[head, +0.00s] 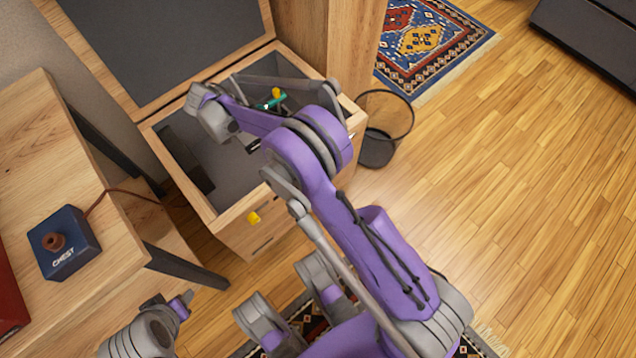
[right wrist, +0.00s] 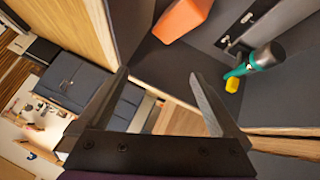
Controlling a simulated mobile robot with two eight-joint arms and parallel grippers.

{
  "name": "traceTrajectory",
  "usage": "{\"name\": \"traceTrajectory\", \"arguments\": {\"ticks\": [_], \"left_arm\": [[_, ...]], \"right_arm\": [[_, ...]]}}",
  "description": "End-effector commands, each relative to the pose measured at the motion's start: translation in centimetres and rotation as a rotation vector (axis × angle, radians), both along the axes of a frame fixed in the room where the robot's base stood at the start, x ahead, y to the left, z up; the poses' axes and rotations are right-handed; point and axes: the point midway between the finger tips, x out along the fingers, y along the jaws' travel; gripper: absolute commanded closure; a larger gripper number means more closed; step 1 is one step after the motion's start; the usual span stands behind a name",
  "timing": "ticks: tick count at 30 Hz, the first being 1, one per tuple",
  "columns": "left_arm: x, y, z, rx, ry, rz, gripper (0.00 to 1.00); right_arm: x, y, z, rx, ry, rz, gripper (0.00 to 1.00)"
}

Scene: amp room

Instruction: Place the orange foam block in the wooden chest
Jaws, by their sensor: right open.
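The wooden chest (head: 285,212) stands with its lid up, and its inside is lined in grey. The orange foam block (right wrist: 183,18) shows at the top of the right wrist view, within the chest's dark lined interior. I cannot tell whether it rests flat on the bottom. In the head view my right arm covers part of the chest opening, and the block is not visible there. My right gripper (right wrist: 160,76) is open with nothing between its fingers; the block is beyond the fingertips and apart from them.
A teal and dark grey tool (right wrist: 262,60) is at the chest, also in the head view (head: 270,102). A wooden desk with a blue button box marked CHEST (head: 64,243) stands at left. A wire bin (head: 385,130) stands right of the chest. Open floor lies further right.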

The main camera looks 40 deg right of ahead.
Motion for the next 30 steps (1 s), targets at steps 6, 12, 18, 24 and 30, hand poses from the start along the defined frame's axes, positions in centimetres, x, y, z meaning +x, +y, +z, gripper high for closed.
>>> {"name": "traceTrajectory", "arguments": {"ticks": [6,12,18,24,30], "left_arm": [[0.0,0.0,0.0,0.0,0.0,0.0,0.5],[0.0,0.0,0.0,0.0,0.0,0.0,0.5],[0.0,0.0,0.0,0.0,0.0,0.0,0.5],[0.0,0.0,0.0,0.0,0.0,0.0,0.5],[0.0,0.0,0.0,0.0,0.0,0.0,0.5]], "right_arm": [[-5.4,0.3,6.0,0.215,0.092,0.266,0.0],[-11.8,1.3,9.5,0.372,0.124,0.53,0.0],[-19.0,2.8,11.1,0.477,0.111,0.8,0.0],[-26.0,4.6,10.6,0.521,0.064,1.059,0.0],[-30.2,5.9,9.3,0.513,0.018,1.234,0.0]]}}
